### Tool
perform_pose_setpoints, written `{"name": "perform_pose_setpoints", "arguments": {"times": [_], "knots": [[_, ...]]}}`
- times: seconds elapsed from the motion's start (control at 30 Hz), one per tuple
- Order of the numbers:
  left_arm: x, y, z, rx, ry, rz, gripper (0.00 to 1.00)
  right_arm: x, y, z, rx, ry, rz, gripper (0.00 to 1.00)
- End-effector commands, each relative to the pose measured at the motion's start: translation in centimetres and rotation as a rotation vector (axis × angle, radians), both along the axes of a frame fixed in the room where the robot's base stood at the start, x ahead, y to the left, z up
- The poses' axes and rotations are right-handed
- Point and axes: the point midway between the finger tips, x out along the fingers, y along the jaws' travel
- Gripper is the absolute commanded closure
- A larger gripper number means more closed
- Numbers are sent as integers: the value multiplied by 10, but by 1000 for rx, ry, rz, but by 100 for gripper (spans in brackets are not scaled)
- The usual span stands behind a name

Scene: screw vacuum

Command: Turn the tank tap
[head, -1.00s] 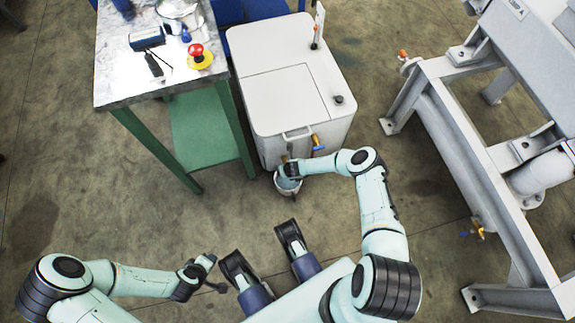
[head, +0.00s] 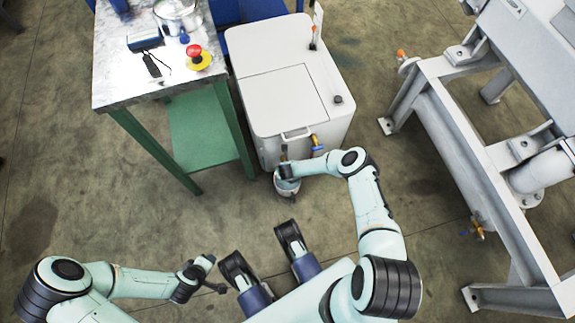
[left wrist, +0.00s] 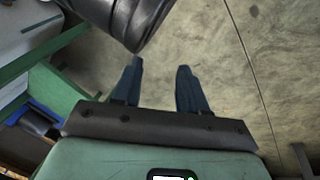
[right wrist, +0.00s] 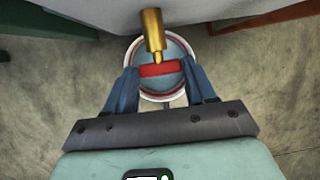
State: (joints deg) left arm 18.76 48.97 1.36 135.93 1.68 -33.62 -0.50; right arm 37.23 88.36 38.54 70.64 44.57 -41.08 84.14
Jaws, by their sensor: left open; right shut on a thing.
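The white tank (head: 285,85) stands at centre in the head view. On its front, a brass tap (right wrist: 152,30) with a red crossbar handle (right wrist: 160,69) points down in the right wrist view. My right gripper (right wrist: 160,80) is shut on the red handle, with one finger at each end. A bucket (right wrist: 172,95) with a pale rim is on the floor below the tap; the gripper and handle partly cover it. It also shows in the head view (head: 288,190). My left gripper (left wrist: 158,82) is open and empty, low at the left, away from the tank.
A second brass tap with a blue handle (head: 318,146) is higher on the tank front. A green workbench (head: 205,135) with tools and a red button (head: 194,52) stands left. A grey machine frame (head: 455,150) stands right. Floor between is clear.

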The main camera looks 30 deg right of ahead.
Motion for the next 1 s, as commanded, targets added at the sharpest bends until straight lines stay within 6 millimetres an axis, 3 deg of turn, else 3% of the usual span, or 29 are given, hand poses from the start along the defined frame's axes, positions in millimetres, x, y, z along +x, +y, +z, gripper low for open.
{"name": "perform_pose_setpoints", "arguments": {"times": [0.2,0.5,1.0], "knots": [[0,0,-1,0,1,0,57,1,6,-2,-146,34,4,75],[-19,3,-20,-3,64,3,57,2,10,-5,-325,80,3,75],[-34,5,-31,-5,114,7,57,1,11,-5,-418,104,0,75]]}}
